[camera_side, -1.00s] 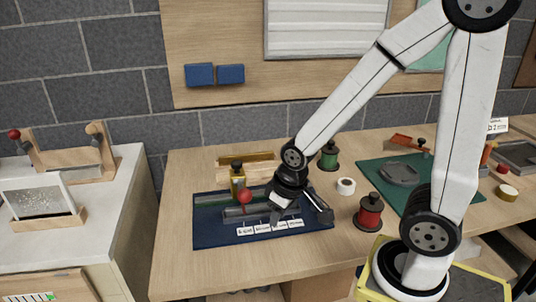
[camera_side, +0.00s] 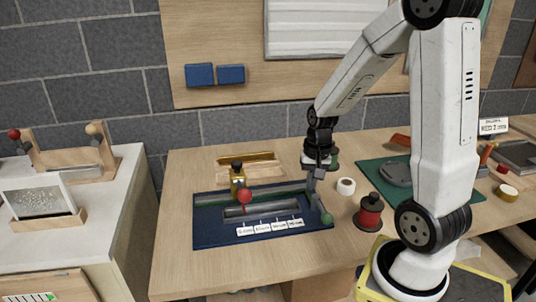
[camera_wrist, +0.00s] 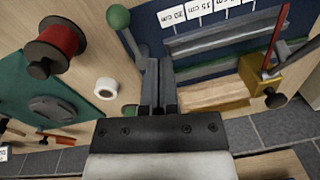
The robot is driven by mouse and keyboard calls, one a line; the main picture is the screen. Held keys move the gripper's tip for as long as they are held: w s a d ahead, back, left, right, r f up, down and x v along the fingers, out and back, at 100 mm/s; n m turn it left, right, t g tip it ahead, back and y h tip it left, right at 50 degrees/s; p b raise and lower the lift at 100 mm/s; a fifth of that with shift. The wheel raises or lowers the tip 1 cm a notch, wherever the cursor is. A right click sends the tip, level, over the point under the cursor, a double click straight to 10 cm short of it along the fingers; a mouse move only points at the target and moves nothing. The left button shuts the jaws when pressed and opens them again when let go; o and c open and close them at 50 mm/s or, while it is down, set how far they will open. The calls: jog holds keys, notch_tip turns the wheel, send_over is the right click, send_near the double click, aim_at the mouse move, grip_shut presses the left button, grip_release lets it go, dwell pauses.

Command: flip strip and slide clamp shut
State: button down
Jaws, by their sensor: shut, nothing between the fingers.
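A blue jig board (camera_side: 210,235) lies on the bench and carries long grey bars (camera_side: 262,209); I cannot tell which part is the strip. A brass clamp block (camera_side: 237,180) with a red ball knob (camera_side: 245,197) stands at the board's left; its brass body also shows in the wrist view (camera_wrist: 262,75). A lever with a green ball (camera_side: 326,218) is at the board's right end, and the ball shows in the wrist view (camera_wrist: 118,16). My gripper (camera_side: 317,178) is shut and empty above the board's right end; its fingers hide part of the lever in the wrist view (camera_wrist: 158,85).
A wooden block (camera_side: 230,175) with a brass-coloured top lies behind the board. A red spool (camera_side: 370,212) and a white roll (camera_side: 346,186) stand to the right, beside a green mat (camera_side: 440,190). White labels (camera_side: 270,228) line the board's front. The bench front is clear.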

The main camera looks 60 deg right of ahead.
jog(key=s+d+m+y, duration=0.2)
jog(key=s+d+m, duration=0.4)
jog(key=d+m, duration=0.3)
jog(key=shift+s+d+r, duration=0.15)
jog(key=shift+s+d, duration=0.25)
jog(key=shift+d, duration=1)
jog(key=x, duration=1)
jog(key=a, duration=0.2)
jog(key=shift+w+a+f, duration=0.25)
jog(key=shift+a+f, duration=0.05)
jog(key=shift+a, duration=0.1)
jog(key=shift+w+a+f, duration=0.1)
jog(key=shift+a, duration=0.5)
